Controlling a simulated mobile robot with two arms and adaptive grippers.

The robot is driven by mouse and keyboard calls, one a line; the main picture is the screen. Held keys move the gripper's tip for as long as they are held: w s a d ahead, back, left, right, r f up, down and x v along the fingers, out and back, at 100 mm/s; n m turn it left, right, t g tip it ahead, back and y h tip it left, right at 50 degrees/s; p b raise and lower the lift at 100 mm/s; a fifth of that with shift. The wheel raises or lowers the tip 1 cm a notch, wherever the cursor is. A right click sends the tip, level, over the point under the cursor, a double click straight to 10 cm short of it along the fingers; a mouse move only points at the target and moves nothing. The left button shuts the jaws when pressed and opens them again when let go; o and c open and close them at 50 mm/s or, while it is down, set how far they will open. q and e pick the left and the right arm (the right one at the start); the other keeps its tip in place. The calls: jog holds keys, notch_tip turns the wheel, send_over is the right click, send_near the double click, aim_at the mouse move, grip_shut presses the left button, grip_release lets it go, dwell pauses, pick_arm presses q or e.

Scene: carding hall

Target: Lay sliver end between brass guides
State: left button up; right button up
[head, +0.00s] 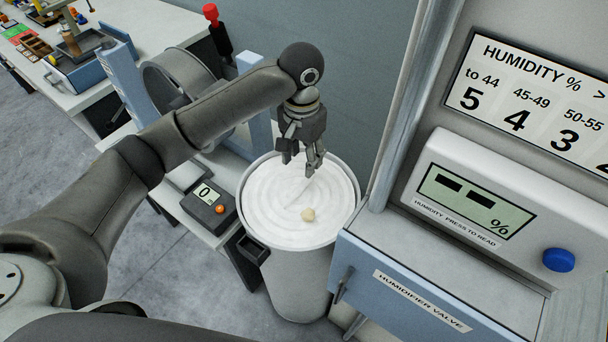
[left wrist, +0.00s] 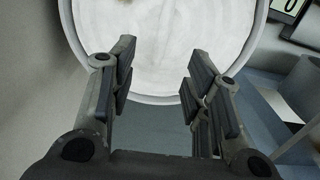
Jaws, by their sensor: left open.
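White sliver (head: 275,205) lies coiled in a tall grey can (head: 300,282). I cannot make out the brass guides. My right gripper is out of view.
The humidifier cabinet (head: 440,290) with a humidity display (head: 475,205) and blue button (head: 558,260) stands close right of the can. A scale (head: 210,207) reading 0 and a drum (head: 180,75) are to the left. A cluttered bench (head: 150,30) stands far left.

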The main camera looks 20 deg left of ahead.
pick_arm(q)
send_over(298, 189)
jog(key=f, duration=0.4)
jog(key=shift+d+f+p, duration=0.15)
jog(key=shift+d+p, duration=0.15)
jog(key=shift+p, duration=0.05)
jog(key=shift+f, duration=0.25)
jog(key=f, duration=0.1)
jog(key=f+p, duration=0.1)
jog(key=f, duration=0.3)
jog(key=shift+s+a+p, duration=0.1)
jog(key=shift+a+p, duration=0.25)
jog(key=shift+p, duration=0.05)
jog(key=shift+f, duration=0.15)
jog(key=c, duration=0.5)
grip_shut()
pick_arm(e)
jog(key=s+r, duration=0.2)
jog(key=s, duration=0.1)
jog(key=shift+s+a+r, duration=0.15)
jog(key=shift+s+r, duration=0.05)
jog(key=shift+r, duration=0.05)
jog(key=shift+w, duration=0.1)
